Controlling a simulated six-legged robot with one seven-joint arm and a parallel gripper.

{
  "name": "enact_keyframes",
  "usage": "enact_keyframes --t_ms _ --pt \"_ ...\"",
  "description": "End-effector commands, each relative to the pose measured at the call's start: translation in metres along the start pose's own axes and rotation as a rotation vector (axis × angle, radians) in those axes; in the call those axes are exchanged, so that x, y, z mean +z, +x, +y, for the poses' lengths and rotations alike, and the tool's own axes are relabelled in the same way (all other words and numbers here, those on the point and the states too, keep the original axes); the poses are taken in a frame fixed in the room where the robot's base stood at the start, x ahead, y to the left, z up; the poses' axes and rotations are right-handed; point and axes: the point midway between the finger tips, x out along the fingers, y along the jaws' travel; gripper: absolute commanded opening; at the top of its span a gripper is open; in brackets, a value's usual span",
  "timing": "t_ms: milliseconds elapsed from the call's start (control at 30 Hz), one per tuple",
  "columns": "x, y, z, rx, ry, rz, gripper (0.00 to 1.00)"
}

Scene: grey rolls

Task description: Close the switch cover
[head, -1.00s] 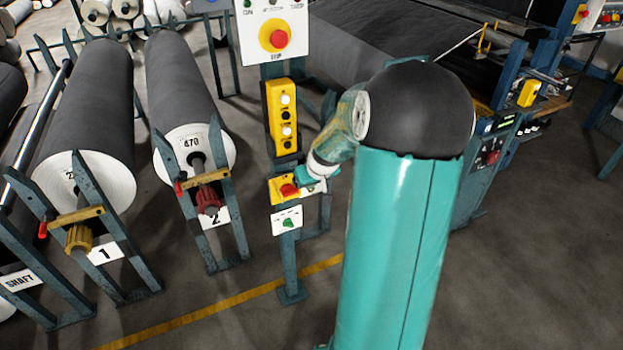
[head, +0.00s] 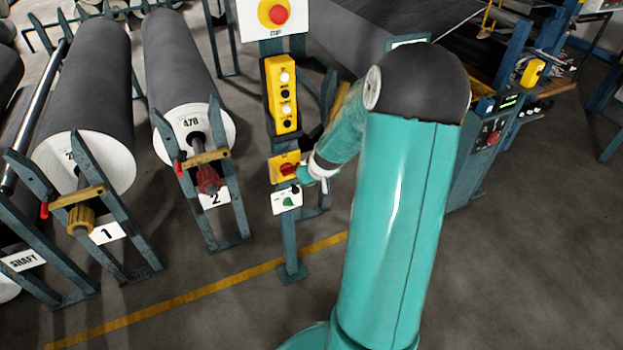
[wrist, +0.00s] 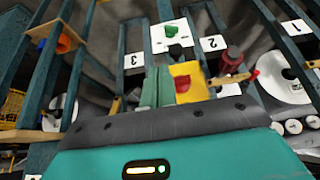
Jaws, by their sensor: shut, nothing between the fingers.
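The yellow switch box (head: 285,167) with a red switch part (head: 288,169) is on the blue-grey post, below the tall yellow button box. In the wrist view the yellow box (wrist: 202,78) and its red part (wrist: 183,84) are just right of my fingers. A white plate with a green knob (head: 288,201) is below it; the plate also shows in the wrist view (wrist: 186,30). I cannot make out a separate hinged cover. My gripper (wrist: 157,86) is shut and empty, its teal fingers side by side beside the yellow box. I cannot tell whether they touch it.
The tall yellow button box (head: 282,95) and the red stop button (head: 277,14) are higher on the post. Large grey rolls (head: 85,85) on stands are at the left. A machine (head: 490,135) stands at the right. Floor at the lower right is clear.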

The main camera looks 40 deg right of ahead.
Motion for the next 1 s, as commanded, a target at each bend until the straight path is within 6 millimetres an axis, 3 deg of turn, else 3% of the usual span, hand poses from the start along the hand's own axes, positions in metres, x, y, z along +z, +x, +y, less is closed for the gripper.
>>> enact_keyframes --t_ms 633,1000 --pt "0.012 0.016 0.001 -0.003 0.008 0.26 0.0" --pt "0.015 0.028 0.0 -0.002 0.002 0.263 0.0"
